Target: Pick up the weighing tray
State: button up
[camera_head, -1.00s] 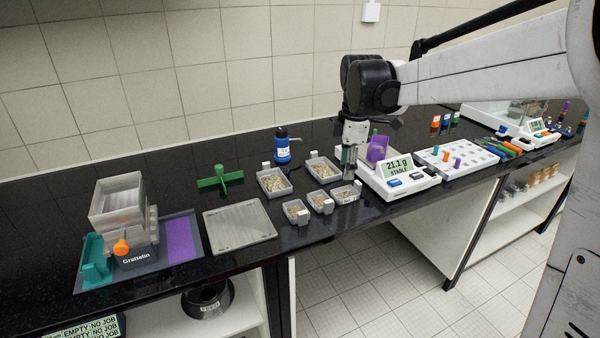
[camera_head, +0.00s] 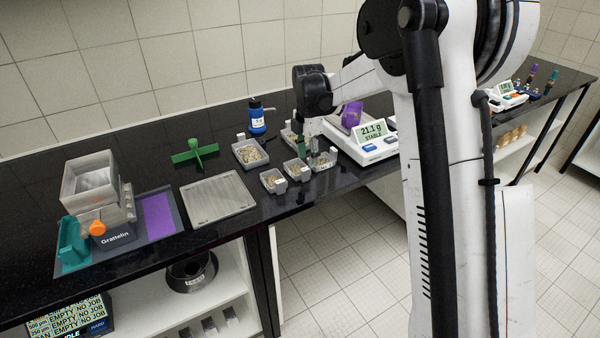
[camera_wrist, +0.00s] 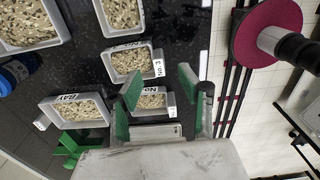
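Several small grey trays of grain stand on the black bench; I cannot tell which one is the weighing tray. In the head view one tray (camera_head: 273,181) is at the front, with another tray (camera_head: 250,153) behind it. My gripper (camera_head: 308,150) points down among the right-hand trays, partly hiding them. In the wrist view my gripper (camera_wrist: 160,86) is open, with green-padded fingers apart. A small labelled tray (camera_wrist: 151,101) shows between the fingers, its label partly cut off. A tray marked No.3 (camera_wrist: 133,62) lies just beyond. Contact cannot be seen.
A balance (camera_head: 375,150) reading 21.1 g, with a purple piece (camera_head: 352,114), stands right of the trays. A blue bottle (camera_head: 257,120) and green cross-shaped piece (camera_head: 195,152) are behind. A flat grey plate (camera_head: 218,200) and sieve shaker (camera_head: 100,205) are left. The bench front edge is close.

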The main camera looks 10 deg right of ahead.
aim_at(305, 168)
jog(key=shift+w+a+f, duration=0.1)
jog(key=shift+a+f, duration=0.05)
jog(key=shift+f, duration=1.6)
jog(key=shift+a+f, duration=0.15)
jog(key=shift+f, duration=1.6)
jog(key=c, duration=0.9)
